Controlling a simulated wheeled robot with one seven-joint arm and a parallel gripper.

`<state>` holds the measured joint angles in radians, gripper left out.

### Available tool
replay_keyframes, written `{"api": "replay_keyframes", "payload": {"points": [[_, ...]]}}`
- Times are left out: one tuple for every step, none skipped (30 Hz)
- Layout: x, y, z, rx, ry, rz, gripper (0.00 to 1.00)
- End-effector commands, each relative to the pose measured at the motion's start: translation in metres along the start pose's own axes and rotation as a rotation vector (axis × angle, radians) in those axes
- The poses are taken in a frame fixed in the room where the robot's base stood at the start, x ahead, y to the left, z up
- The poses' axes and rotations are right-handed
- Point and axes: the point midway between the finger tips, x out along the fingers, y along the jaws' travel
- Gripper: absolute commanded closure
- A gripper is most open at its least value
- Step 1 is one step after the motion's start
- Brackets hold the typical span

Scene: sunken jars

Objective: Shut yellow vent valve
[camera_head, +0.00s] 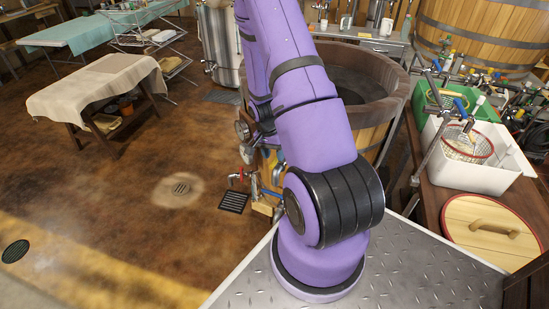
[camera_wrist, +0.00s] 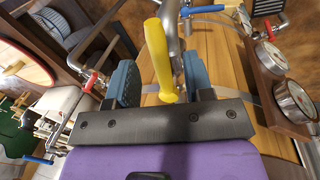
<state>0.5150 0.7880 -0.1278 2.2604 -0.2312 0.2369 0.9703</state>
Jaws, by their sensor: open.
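The yellow valve handle (camera_wrist: 160,62) shows in the wrist view as a long lever on a metal pipe (camera_wrist: 172,18). It lies lengthwise in the picture, its rounded end close to my gripper's dark palm bar. My gripper (camera_wrist: 160,82) is open, with one blue-padded finger on each side of the handle. Gaps show between the handle and both pads, so it is not clasped. In the head view my purple arm reaches down toward the wooden vat (camera_head: 372,135); the yellow handle cannot be made out there.
In the wrist view, round gauges (camera_wrist: 293,100) sit on the right, and a red-handled tap (camera_wrist: 92,82) and a blue-handled one (camera_wrist: 38,160) on the left. The head view shows a white crate (camera_head: 475,178) on the right bench and open floor at left.

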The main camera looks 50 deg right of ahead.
Motion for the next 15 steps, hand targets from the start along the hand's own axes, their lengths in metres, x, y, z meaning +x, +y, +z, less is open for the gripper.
{"api": "replay_keyframes", "payload": {"points": [[0.006,0.0,0.0,0.001,-0.001,0.002,0.53],[0.008,0.0,0.0,0.001,-0.001,0.002,0.53],[0.011,0.0,0.0,0.001,-0.001,0.001,0.53],[0.013,0.0,0.0,0.0,-0.001,0.001,0.53],[0.015,0.0,0.0,0.0,-0.001,0.001,0.53],[0.016,0.0,0.0,0.0,0.0,0.001,0.53],[0.017,0.0,0.0,-0.001,0.0,0.001,0.53],[0.018,0.0,0.0,-0.001,0.0,0.0,0.53],[0.018,0.0,0.0,-0.001,0.0,0.0,0.53],[0.019,0.0,0.0,-0.001,0.0,0.0,0.53],[0.019,0.0,0.0,-0.001,0.0,0.0,0.53],[0.019,0.0,0.0,0.0,0.0,0.0,0.53],[0.019,0.0,0.0,0.0,0.0,0.0,0.53],[0.019,0.0,0.0,0.0,0.0,0.0,0.53],[0.019,0.0,0.0,0.0,0.0,0.0,0.53]]}}
